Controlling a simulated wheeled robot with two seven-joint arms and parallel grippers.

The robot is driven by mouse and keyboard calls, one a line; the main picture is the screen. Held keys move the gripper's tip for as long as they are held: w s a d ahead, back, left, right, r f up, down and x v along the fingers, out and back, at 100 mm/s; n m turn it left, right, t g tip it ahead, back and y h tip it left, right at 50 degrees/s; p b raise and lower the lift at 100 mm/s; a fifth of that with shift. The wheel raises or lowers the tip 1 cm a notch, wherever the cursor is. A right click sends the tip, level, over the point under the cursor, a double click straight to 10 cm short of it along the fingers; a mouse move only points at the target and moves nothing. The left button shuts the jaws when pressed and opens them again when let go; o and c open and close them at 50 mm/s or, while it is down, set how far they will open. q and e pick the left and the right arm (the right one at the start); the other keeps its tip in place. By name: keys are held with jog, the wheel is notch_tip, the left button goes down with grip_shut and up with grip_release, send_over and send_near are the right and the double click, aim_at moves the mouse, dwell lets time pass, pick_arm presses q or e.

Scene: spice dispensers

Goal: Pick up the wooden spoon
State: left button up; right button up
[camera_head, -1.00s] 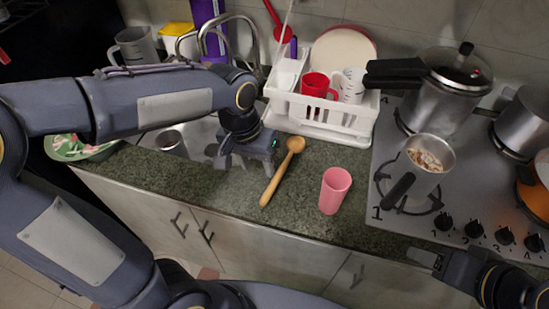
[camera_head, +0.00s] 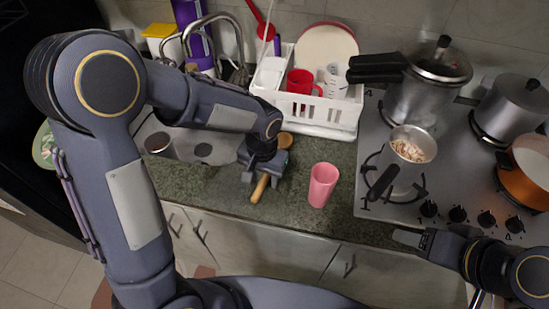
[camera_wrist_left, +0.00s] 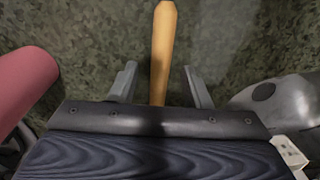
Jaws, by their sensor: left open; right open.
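The wooden spoon (camera_head: 260,188) lies on the green stone counter (camera_head: 220,200). In the head view my left gripper (camera_head: 262,178) is over its middle and hides that part; the bowl end shows behind and the handle end in front. In the left wrist view the spoon handle (camera_wrist_left: 162,50) runs between the two open fingers of my left gripper (camera_wrist_left: 161,85), with a gap on each side. My right gripper (camera_head: 410,238) is open and empty at the right, near the counter's front edge below the stove.
A pink cup (camera_head: 322,185) stands right of the spoon. A white dish rack (camera_head: 330,112) with a red mug (camera_head: 303,82) stands behind it. The sink (camera_head: 190,135) is to the left. The stove (camera_head: 450,190) with pots is at the right.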

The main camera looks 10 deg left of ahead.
pick_arm(q)
grip_shut()
dwell(0.4)
